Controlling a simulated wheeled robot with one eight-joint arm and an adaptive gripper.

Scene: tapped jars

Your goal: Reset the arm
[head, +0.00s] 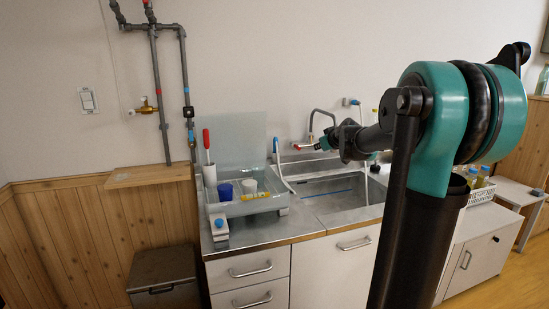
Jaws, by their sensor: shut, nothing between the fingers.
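My arm rises in the right half of the head view, with a large teal joint at the top. From that joint, a dark forearm reaches left over the sink. My gripper (325,143) is at its end, small and dark, in front of the wall and above the sink (322,196). It is shut and holds nothing. It overlaps the tap (314,120) and its red-ended part in the picture; I cannot tell how far apart they are. My arm hides part of the sink's right side.
A tray (243,208) with a blue cup (225,191) and a white cup (249,186) stands left of the sink. A small blue-topped item (220,231) is at the counter's front left. Bottles (481,177) stand in a white basket at right. Grey pipes (157,75) run up the wall.

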